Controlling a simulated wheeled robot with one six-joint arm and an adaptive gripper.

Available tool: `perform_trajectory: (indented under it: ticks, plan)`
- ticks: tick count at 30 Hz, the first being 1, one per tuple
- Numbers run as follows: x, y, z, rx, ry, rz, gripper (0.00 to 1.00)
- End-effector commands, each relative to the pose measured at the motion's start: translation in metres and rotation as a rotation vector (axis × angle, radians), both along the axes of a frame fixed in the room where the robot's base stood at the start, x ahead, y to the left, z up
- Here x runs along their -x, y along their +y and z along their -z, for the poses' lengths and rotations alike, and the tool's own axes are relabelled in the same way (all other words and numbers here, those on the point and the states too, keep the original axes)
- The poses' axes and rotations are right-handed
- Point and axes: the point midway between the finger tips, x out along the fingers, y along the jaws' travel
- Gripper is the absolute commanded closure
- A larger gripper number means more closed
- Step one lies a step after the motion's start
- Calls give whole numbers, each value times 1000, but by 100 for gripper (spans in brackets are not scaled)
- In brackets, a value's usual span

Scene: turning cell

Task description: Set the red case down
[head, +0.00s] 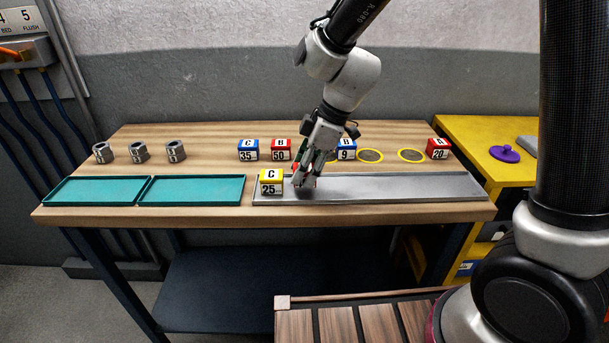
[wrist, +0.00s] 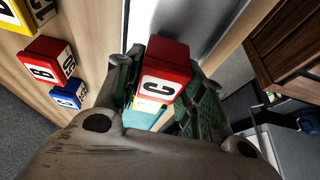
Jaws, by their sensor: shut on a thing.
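My gripper (head: 305,182) is over the left part of the grey metal tray (head: 400,187), just right of the yellow case (head: 271,188) marked C 25. In the wrist view my gripper is shut on a red case (wrist: 165,72) with a white label marked C. In the head view the fingers hide most of this red case. I cannot tell whether it touches the tray or hangs just above it. The yellow case stands on the tray's left end.
Behind the tray stand a blue case (head: 248,150), a red case marked B 50 (head: 281,149), a partly hidden blue case (head: 346,149) and a red case marked 20 (head: 438,149). Two yellow rings (head: 411,156) lie between them. Two teal trays (head: 196,190) are left. The metal tray's right side is clear.

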Motion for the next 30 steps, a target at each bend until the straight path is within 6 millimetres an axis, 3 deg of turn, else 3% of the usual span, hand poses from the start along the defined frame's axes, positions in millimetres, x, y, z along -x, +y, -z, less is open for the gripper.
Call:
perform_trajectory:
  ticks: [3,14,15,18,30]
  plan:
    - [0,0,16,1,1,1,89]
    - [0,0,20,1,-1,0,89]
    - [0,0,19,0,-1,-1,54]
    - [0,0,19,0,-1,-1,40]
    - [-1,-2,11,-1,-2,0,40]
